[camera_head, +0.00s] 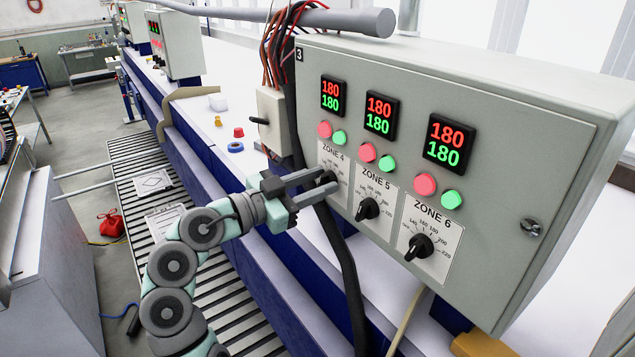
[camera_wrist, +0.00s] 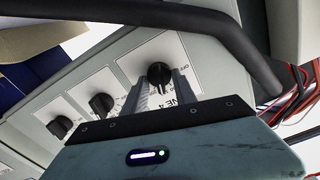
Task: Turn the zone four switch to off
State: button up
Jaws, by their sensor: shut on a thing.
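The zone four switch is a black rotary knob (camera_wrist: 160,74) on a white dial plate marked ZONE 4 (camera_head: 333,160), on the front of a grey control box (camera_head: 500,110). In the head view my gripper (camera_head: 326,187) reaches the knob from the left and its fingers cover most of it. In the wrist view the two fingers stand on either side of the knob, shut on it. The knob's exact pointing direction is hard to read; OFF lettering shows on the plate near it.
The zone five knob (camera_head: 368,208) and zone six knob (camera_head: 419,246) sit to the right on the same box. Red and green buttons and displays reading 180 are above. A thick black cable (camera_head: 345,280) hangs close by my gripper. A small box with a lever (camera_head: 272,120) stands left.

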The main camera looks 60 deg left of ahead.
grip_shut()
jog(key=n, duration=0.4)
jog(key=shift+a, duration=0.1)
jog(key=shift+a+f+n+p, duration=0.1)
jog(key=shift+n+p, duration=2)
jog(key=shift+n, duration=1.4)
jog(key=shift+a+f+n+p, duration=0.1)
jog(key=shift+n+p, duration=2)
jog(key=shift+n, duration=1.4)
